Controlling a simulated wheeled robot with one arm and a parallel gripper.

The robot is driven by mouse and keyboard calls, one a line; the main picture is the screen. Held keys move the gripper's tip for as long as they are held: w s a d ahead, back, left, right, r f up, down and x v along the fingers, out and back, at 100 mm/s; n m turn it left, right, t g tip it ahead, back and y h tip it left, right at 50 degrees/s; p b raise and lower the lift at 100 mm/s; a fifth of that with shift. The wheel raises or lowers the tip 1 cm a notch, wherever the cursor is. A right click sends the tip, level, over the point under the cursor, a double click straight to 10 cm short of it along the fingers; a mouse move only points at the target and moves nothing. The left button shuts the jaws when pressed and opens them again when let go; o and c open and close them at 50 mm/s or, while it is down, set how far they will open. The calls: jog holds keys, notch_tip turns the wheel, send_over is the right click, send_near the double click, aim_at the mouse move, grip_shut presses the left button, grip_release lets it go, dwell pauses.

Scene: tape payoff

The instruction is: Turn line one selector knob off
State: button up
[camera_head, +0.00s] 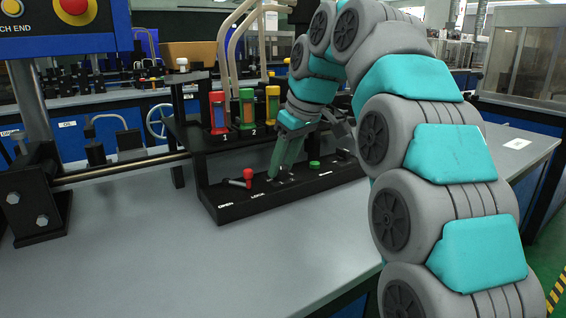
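My gripper (275,174) reaches down to the black control panel (235,204) on the bench, its tips at the panel's middle. The fingers show side-on and look close together; I cannot tell if they are apart or shut on anything. A small dark fitting with a light plate (286,180) sits right at the fingertips. It may be the selector knob, but the fingers partly hide it and its setting cannot be read. Left of the gripper is a red-knobbed lever (247,174) near the OPEN and LOCK labels.
A green button (314,165) sits right of the gripper. Behind the panel stand a red column (217,112) marked 1, a green column (247,108) marked 2 and a yellow-topped column (273,102). A horizontal shaft (120,168) runs left. The grey bench front (150,260) is clear.

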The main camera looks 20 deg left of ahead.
grip_shut()
jog(key=shift+m, duration=0.4)
jog(key=m+t, duration=0.1)
jog(key=m, duration=0.1)
jog(key=m+h, duration=0.1)
jog(key=m, duration=0.2)
jog(key=shift+s+t+h, duration=0.1)
jog(key=shift+t+h, duration=0.2)
jog(key=shift+t, duration=0.1)
jog(key=m+h, duration=0.1)
jog(key=m, duration=0.2)
jog(key=shift+a+m+t, duration=0.15)
jog(key=shift+m+t, duration=0.15)
jog(key=shift+t, duration=0.1)
jog(key=shift+a+m+h, duration=0.1)
jog(key=shift+m+h, duration=0.4)
jog(key=shift+m, duration=1)
jog(key=shift+o, duration=2.4)
grip_release()
